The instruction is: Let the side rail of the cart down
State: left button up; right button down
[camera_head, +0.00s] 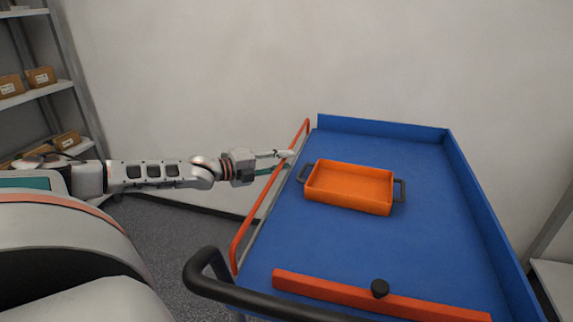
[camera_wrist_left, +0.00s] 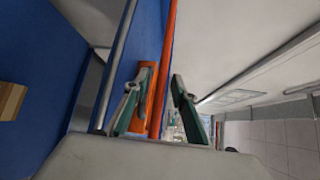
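The cart's side rail (camera_head: 265,198) is an orange tube frame along the left edge of the blue cart (camera_head: 425,250). My left gripper (camera_head: 287,154) reaches in from the left at the far half of the rail. In the left wrist view the orange rail (camera_wrist_left: 169,45) runs between the two spread fingers of my left gripper (camera_wrist_left: 160,88). The fingers look open around it, with a gap visible at least on one side; contact cannot be made out. My right gripper is not in view.
An orange tray (camera_head: 350,184) with dark handles sits on the cart. Shelves (camera_head: 40,95) with boxes stand at left. Floor left of the cart is clear.

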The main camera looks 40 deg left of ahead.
pick_arm(q)
grip_shut()
dwell(0.3)
